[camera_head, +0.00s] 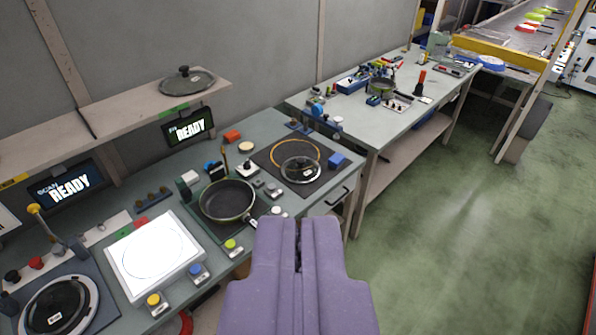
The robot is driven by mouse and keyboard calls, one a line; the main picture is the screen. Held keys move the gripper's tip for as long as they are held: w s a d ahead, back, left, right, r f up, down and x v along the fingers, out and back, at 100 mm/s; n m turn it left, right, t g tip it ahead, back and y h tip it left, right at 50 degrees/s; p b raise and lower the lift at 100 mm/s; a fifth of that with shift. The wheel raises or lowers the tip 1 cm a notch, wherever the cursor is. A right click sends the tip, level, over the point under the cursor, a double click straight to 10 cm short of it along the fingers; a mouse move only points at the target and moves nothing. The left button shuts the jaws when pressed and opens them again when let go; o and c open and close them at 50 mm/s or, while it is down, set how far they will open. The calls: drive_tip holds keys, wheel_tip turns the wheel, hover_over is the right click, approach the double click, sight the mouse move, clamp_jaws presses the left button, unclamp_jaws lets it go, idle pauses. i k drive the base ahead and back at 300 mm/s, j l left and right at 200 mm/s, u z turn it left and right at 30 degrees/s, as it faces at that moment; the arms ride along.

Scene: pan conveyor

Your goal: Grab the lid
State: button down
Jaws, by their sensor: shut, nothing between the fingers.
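A dark glass lid (187,81) with a knob lies on the wooden shelf (150,112) at the upper left. Another round, clear lid-like piece (300,170) lies on a dark mat on the workbench, beside a yellow ring (292,149). I cannot tell which of the two the task means. My purple gripper (298,222) is at the bottom middle, shut and empty. It appears in front of the bench's front edge, apart from both lids.
A black pan (228,200) sits on the bench. A white lit panel (153,257) and a round black device (58,304) are at the left. A second table (345,114) with several small items stands behind. The green floor (455,210) at the right is clear.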

sight(296, 169)
drive_tip(key=i+l+u, duration=0.45)
drive_tip(key=i+l, duration=0.5)
drive_tip(key=i, duration=0.55)
drive_tip(key=i+l+u, duration=0.45)
drive_tip(key=i+l, duration=0.85)
drive_tip(key=l, duration=0.1)
